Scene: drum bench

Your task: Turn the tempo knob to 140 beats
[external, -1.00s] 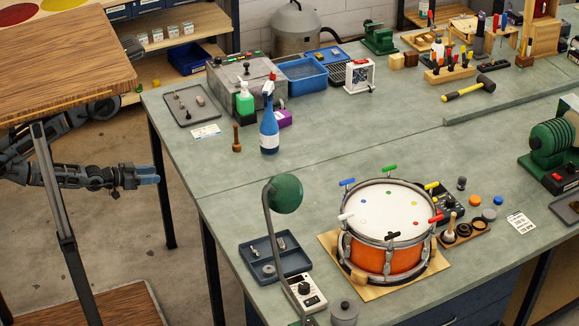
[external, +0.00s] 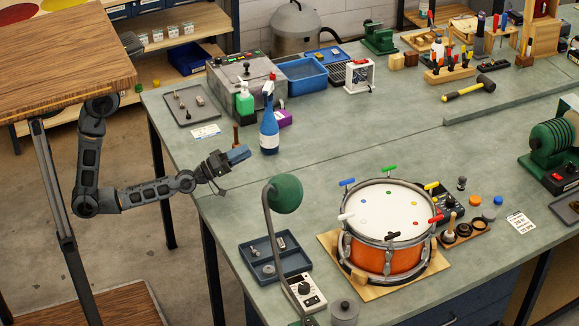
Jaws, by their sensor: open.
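A small metronome-like box (external: 308,292) with a light face and a dark round knob (external: 304,289) sits near the bench's front left edge, beside the base of the green lamp. Another dark control box (external: 449,208) with knobs stands behind the drum, partly hidden by it. I cannot read a tempo number on either one.
The green lamp (external: 287,194) on its bent stem rises over the light-faced box. A grey tray (external: 259,243) lies behind that box, the orange drum (external: 383,252) to its right. A blue spray bottle (external: 269,133) stands near my gripper. The bench middle is clear.

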